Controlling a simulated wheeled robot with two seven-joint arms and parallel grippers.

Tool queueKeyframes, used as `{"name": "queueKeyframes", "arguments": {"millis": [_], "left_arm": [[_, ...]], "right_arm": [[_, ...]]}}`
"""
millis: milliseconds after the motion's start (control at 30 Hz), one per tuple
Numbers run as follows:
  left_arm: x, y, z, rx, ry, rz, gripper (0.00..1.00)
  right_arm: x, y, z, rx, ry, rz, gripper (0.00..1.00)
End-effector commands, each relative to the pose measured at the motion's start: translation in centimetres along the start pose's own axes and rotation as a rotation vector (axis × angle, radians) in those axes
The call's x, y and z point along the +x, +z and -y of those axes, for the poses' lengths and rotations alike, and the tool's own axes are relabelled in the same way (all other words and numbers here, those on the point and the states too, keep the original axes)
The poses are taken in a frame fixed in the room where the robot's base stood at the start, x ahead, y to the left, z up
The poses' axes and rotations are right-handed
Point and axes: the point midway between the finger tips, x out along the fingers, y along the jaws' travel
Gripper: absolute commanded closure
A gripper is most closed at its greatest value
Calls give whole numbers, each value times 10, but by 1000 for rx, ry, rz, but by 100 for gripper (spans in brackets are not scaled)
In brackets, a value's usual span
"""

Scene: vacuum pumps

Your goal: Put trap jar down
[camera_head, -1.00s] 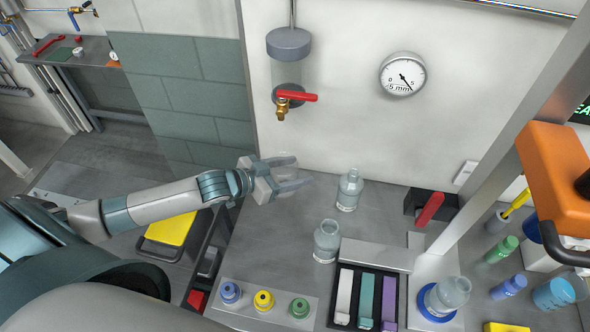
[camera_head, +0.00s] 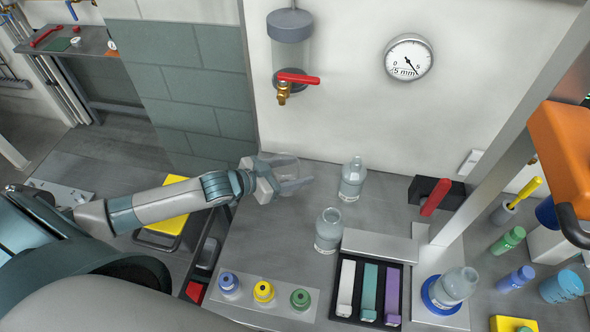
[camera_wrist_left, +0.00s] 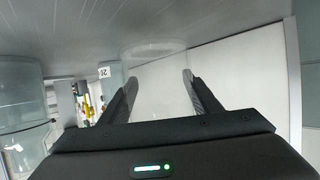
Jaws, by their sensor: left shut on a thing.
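The trap jar (camera_head: 284,167) appears to be a clear, see-through vessel held in my left gripper (camera_head: 300,176), over the back left part of the grey bench (camera_head: 270,240). In the left wrist view its faint round outline (camera_wrist_left: 153,48) shows between and beyond the two dark fingers (camera_wrist_left: 160,85). The fingers stand apart with the clear jar between them. The jar is so transparent that its edges are hard to make out. I cannot tell whether its base touches the bench. My right gripper is out of view.
Clear bottles stand right of the gripper, one behind (camera_head: 352,180) and one nearer (camera_head: 328,230). A red-handled valve (camera_head: 298,78) under a grey-capped cylinder (camera_head: 290,28) is above on the wall. Coloured caps (camera_head: 264,291) and a black tray (camera_head: 345,312) are in front. Bench between is clear.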

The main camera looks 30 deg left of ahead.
Motion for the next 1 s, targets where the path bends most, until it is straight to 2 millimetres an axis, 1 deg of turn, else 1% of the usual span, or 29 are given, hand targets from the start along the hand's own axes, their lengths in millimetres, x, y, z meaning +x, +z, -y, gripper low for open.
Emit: {"name": "queueKeyframes", "arguments": {"millis": [267,700,1000], "left_arm": [[0,1,0,0,0,-1,76],[6,13,0,0,1,-1,76],[6,13,0,0,0,-1,76]], "right_arm": [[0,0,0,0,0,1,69],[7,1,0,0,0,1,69],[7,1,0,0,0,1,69]]}}
